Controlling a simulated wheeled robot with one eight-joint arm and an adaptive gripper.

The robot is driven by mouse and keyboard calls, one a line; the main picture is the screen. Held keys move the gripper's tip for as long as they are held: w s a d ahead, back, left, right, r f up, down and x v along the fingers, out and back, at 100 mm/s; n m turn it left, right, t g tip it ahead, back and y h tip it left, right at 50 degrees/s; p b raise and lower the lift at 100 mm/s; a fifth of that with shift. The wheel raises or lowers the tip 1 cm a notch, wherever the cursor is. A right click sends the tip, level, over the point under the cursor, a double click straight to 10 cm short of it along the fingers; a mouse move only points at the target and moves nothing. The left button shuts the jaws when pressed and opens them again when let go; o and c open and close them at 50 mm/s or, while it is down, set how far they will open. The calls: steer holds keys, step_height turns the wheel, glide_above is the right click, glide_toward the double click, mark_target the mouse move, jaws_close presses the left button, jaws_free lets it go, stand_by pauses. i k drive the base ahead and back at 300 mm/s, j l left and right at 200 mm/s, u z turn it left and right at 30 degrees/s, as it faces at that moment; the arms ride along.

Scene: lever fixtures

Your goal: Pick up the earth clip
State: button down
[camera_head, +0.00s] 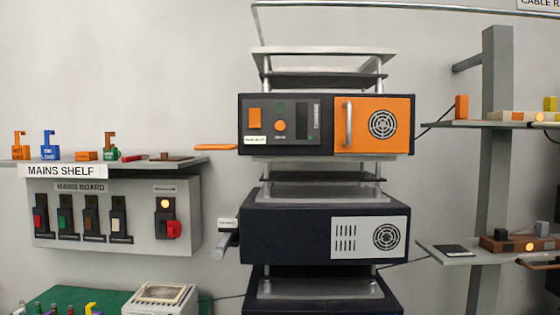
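I cannot tell for sure which thing is the earth clip. Several small things stand on the mains shelf (185,163) at the left. One has a green base and a brown-orange hooked top (109,146). A blue hooked piece (48,145) and an orange hooked piece (20,145) with small white lettering stand further left. A low orange block (87,156) sits between the blue and green pieces. A red piece (131,158) lies right of the green one. My gripper is not in view.
Below the shelf hangs a mains board (140,205) with several levers and a red switch. A dark rack unit with an orange door (373,124) stands at centre; an orange bar (215,147) juts left from it. A green-topped surface (70,298) is lower left. Shelves stand right.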

mark_target(110, 152)
steer(key=u, duration=1.3)
